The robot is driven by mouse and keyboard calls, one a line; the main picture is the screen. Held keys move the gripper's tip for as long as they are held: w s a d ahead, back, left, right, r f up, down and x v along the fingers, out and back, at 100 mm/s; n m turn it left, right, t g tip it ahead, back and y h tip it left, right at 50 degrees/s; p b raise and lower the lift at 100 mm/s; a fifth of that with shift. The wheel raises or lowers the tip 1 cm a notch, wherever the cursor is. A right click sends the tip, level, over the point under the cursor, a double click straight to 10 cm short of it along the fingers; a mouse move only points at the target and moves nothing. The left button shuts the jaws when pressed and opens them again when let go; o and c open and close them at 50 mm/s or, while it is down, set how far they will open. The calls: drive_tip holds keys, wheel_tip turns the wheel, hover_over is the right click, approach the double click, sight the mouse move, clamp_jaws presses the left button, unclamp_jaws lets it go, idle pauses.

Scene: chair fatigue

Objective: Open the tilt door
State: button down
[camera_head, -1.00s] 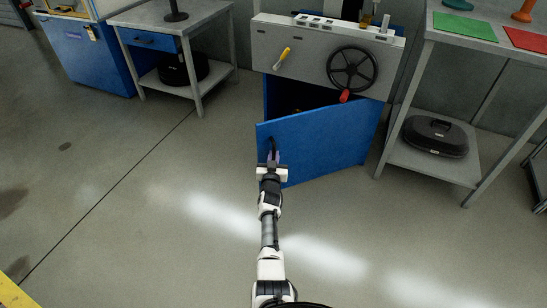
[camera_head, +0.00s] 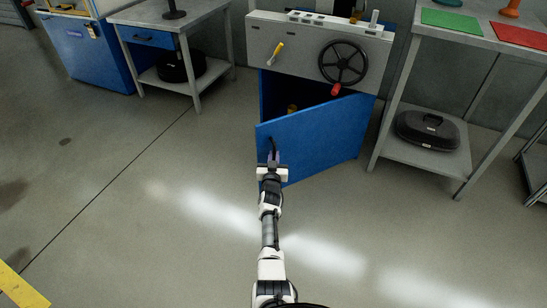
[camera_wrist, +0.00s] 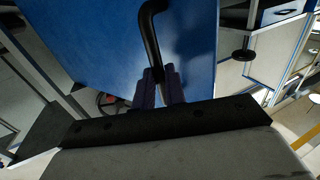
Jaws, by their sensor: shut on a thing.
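The blue door (camera_head: 318,138) of the cabinet under the grey control panel stands partly open. Its left edge is swung out toward me, and its right edge is at the cabinet's right side. A dark interior with a small yellowish thing (camera_head: 292,109) shows above the door. My gripper (camera_head: 273,160) is at the door's left part, shut on the black bar handle (camera_head: 272,146). In the wrist view the black handle (camera_wrist: 150,35) runs down between the fingers (camera_wrist: 158,88), against the blue door face (camera_wrist: 100,40).
The grey panel (camera_head: 300,48) carries a black handwheel (camera_head: 343,63) and a yellow lever (camera_head: 274,52). A workbench with a black case (camera_head: 427,131) on its shelf stands to the right. A grey table (camera_head: 190,62) stands at the left. The floor before and left of the door is clear.

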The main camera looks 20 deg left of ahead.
drive_tip(key=shift+w+d+r+m+h, duration=0.15)
drive_tip(key=shift+w+d+h, duration=0.05)
drive_tip(key=shift+d, duration=0.3)
drive_tip(key=shift+w+d+r+m+h, duration=0.1)
drive_tip(key=shift+w+d+m+h, duration=0.1)
drive_tip(key=shift+d, duration=0.3)
drive_tip(key=c, duration=1.5)
unclamp_jaws()
drive_tip(key=shift+d, duration=0.2)
drive_tip(key=shift+o, duration=0.2)
drive_tip(key=shift+f, duration=0.1)
drive_tip(key=shift+s+a, duration=0.15)
drive_tip(key=shift+a, duration=0.2)
